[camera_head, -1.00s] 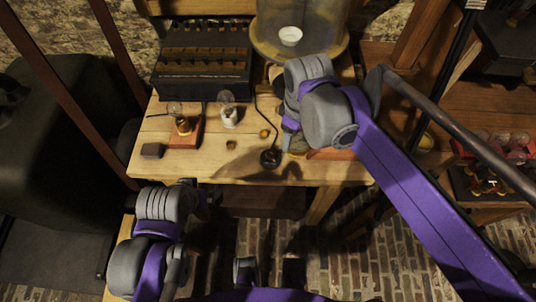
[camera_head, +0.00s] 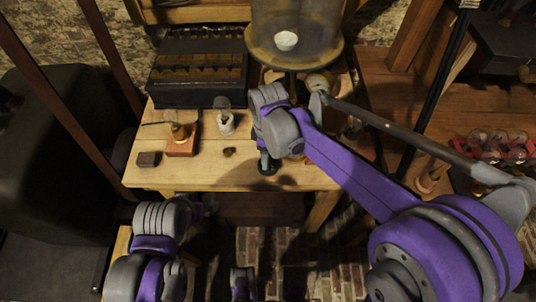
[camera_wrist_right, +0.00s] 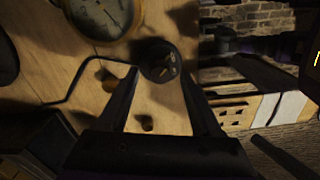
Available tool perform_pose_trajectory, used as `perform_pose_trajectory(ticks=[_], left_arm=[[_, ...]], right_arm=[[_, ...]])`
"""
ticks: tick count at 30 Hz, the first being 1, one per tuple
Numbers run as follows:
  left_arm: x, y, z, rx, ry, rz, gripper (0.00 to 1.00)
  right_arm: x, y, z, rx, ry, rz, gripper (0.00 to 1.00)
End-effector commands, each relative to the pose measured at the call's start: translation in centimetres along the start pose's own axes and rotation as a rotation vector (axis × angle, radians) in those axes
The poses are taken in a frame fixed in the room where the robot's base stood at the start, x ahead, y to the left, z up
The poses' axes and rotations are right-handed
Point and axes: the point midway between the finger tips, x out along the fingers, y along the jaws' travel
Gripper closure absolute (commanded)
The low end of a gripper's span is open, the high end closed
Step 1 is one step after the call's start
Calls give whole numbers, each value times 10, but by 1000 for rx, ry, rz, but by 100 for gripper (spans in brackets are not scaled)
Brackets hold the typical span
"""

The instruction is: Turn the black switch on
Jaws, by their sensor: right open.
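The black switch (camera_head: 268,168) is a small round dark piece near the front edge of the wooden table, partly covered by my right gripper in the head view. In the right wrist view the switch (camera_wrist_right: 158,60) shows as a dark disc with small metallic parts on top. My right gripper (camera_wrist_right: 158,75) is open, its two fingertips on either side of the switch's near edge. I cannot tell whether they touch it. My left arm is at the lower left of the head view, below the table edge, and its fingers cannot be made out.
A bulb on a red-brown base (camera_head: 183,140), a white-based bulb (camera_head: 225,122) and a small dark block (camera_head: 149,159) stand on the table's left. A dark battery box (camera_head: 200,75) and a large glass jar (camera_head: 292,35) are behind. A cord runs beside the switch.

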Motion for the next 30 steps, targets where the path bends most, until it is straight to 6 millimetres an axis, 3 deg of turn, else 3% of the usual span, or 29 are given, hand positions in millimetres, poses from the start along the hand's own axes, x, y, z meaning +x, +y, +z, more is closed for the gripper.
perform_pose_trajectory(ticks=[11,22,30], left_arm=[[0,0,0,0,0,0,7],[0,0,0,0,0,0,7],[0,0,0,0,0,0,7]], right_arm=[[8,0,0,1,0,0,34],[8,0,0,1,0,0,97],[8,0,0,6,0,0,100]])
